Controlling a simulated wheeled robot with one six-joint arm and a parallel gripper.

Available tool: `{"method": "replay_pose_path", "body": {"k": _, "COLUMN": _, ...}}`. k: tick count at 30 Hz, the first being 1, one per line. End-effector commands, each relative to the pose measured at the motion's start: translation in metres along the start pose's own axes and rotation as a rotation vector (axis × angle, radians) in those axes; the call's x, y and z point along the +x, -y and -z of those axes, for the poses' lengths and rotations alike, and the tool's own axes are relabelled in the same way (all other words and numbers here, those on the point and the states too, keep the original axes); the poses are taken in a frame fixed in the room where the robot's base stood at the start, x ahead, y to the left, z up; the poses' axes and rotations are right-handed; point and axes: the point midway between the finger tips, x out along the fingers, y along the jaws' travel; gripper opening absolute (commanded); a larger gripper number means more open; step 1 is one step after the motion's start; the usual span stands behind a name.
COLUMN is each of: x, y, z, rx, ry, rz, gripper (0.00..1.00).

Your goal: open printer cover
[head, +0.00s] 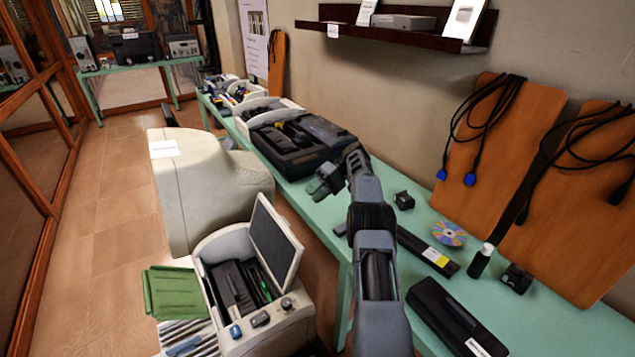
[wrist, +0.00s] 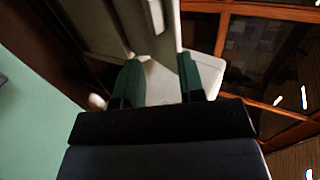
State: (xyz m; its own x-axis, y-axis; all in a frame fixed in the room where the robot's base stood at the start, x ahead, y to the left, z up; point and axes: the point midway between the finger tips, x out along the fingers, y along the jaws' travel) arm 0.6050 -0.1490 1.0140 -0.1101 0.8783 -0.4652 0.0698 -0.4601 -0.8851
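The cream printer (head: 270,325) stands low in the front of the head view. Its cover (head: 275,240), a grey panel with a pale frame, is raised steeply, and the dark inside (head: 232,290) shows. My gripper (head: 322,181) is above and to the right of the cover, beside the table edge, and looks apart from it. In the wrist view my gripper (wrist: 160,82) has its two green fingers spread, with a gap between them. Pale surfaces show beyond the fingers; I cannot tell which belong to the printer. I see nothing held.
A large cream monitor-like casing (head: 190,190) stands behind the printer. A green table (head: 420,215) along the wall holds a dark machine (head: 300,140), a disc (head: 449,233), a bottle (head: 481,261) and a black box (head: 455,318). Open floor (head: 100,240) lies at left.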

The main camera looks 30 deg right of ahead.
Motion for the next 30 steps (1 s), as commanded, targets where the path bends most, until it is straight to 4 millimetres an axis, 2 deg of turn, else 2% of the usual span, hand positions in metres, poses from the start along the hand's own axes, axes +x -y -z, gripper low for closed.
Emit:
{"method": "replay_pose_path", "body": {"k": 6, "x": -0.0066, "y": 0.0014, "z": -0.0008, "rx": -0.001, "ry": 0.000, "rz": 0.000, "gripper": 0.36}}
{"method": "replay_pose_path", "body": {"k": 27, "x": -0.0069, "y": -0.0004, "z": -0.0009, "rx": 0.004, "ry": 0.000, "rz": 0.000, "gripper": 0.36}}
{"method": "replay_pose_path", "body": {"k": 30, "x": -0.0070, "y": -0.0053, "z": 0.0050, "rx": 0.044, "ry": -0.034, "rz": -0.027, "gripper": 0.36}}
